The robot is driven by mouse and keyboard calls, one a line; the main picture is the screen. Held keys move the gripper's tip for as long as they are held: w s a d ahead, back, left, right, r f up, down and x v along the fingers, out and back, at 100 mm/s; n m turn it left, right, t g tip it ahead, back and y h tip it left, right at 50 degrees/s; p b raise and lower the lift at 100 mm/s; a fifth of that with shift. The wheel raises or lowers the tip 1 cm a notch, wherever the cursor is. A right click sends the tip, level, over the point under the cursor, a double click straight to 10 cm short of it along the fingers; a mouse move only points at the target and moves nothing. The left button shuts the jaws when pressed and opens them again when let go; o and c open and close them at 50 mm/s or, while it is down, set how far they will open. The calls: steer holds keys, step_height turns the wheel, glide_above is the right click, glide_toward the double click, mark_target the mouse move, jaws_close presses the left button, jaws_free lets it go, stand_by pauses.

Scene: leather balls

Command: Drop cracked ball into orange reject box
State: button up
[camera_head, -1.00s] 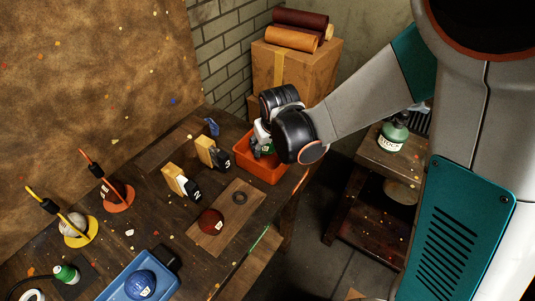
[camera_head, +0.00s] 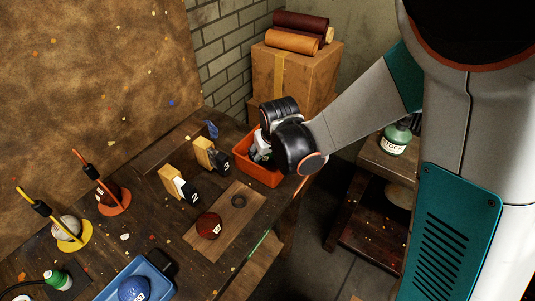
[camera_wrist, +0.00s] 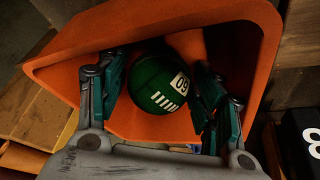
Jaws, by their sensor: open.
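The orange reject box (camera_head: 250,168) stands at the far right end of the bench, and its wall fills much of the wrist view (camera_wrist: 130,22). A dark green ball (camera_wrist: 158,84) with a white number label and white stripes is inside the box outline, between my fingers. I see no clear crack on it. My gripper (camera_wrist: 160,78) is open, with one finger at each side of the ball. In the head view my gripper (camera_head: 262,147) is over the box, and the green ball is hidden there. Whether the ball rests on the box floor cannot be told.
A dark red ball (camera_head: 209,225) sits on a wooden board left of the box. Number blocks 3 (camera_head: 212,157) and 2 (camera_head: 180,186) stand near it. A blue tray (camera_head: 116,286) holds a blue ball (camera_head: 133,289). A cardboard box (camera_head: 315,75) stands behind.

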steer(key=shift+r, duration=0.15)
steer(key=shift+r+p, duration=0.3)
steer(key=shift+p, duration=0.05)
steer(key=a+p+v, duration=0.1)
steer(key=p+v, duration=0.6)
steer(key=v, duration=0.4)
steer(key=shift+s+d+r+p, duration=0.2)
steer(key=shift+d+p, duration=0.2)
steer(key=shift+d, duration=0.1)
steer(key=shift+d, duration=0.1)
